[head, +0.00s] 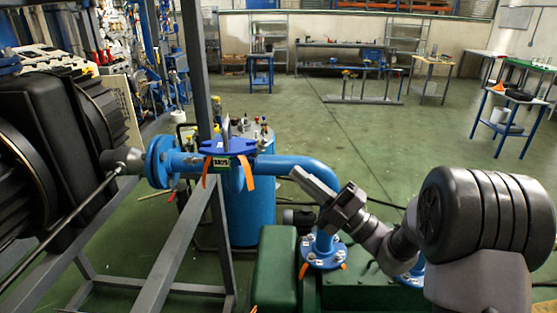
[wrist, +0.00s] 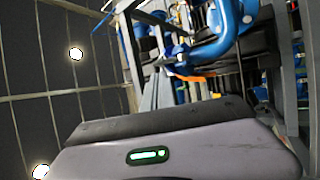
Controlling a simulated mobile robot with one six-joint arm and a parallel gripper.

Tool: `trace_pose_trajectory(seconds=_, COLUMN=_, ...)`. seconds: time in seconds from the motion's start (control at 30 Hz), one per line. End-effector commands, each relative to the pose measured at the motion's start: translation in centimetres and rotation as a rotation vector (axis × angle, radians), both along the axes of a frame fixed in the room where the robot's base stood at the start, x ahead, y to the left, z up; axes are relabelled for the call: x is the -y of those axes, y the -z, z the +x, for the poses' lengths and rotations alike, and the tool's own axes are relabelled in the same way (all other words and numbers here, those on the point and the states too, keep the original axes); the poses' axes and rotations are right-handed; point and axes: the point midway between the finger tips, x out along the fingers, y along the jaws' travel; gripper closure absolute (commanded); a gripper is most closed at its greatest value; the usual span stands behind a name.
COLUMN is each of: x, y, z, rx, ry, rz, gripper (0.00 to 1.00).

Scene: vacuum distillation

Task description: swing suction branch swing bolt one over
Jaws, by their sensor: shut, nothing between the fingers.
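A blue pipe (head: 295,162) runs right from a blue flanged branch (head: 180,162) and bends down to a flange (head: 322,252) above a green machine. A blue cover (head: 228,146) with a label and orange tags sits on the branch. Single swing bolts are too small to tell apart. My gripper (head: 298,175) is shut and empty, its tip beside the pipe's bend, overlapping it in the head view; I cannot tell if they touch. The wrist view shows the pipe (wrist: 215,45) and an orange tag (wrist: 190,77) beyond my gripper's housing; the fingertips are hidden there.
Grey frame posts (head: 197,90) stand left of the pipework, beside a large black machine (head: 50,140). A blue tank (head: 250,205) stands below the pipe. The green machine (head: 280,270) lies under my arm. Open floor (head: 320,120) extends behind, toward workbenches.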

Motion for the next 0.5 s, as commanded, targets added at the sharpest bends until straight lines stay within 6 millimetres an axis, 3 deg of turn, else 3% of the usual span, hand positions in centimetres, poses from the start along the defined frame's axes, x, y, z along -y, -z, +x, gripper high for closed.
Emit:
trace_pose_trajectory(seconds=0.23, x=-4.0, y=-2.2, z=1.9, rx=0.003, ry=-0.004, rz=-0.003, gripper=1.00)
trace_pose_trajectory(seconds=0.5, x=-5.7, y=-3.4, z=2.9, rx=0.001, ry=-0.001, rz=-0.001, gripper=1.00)
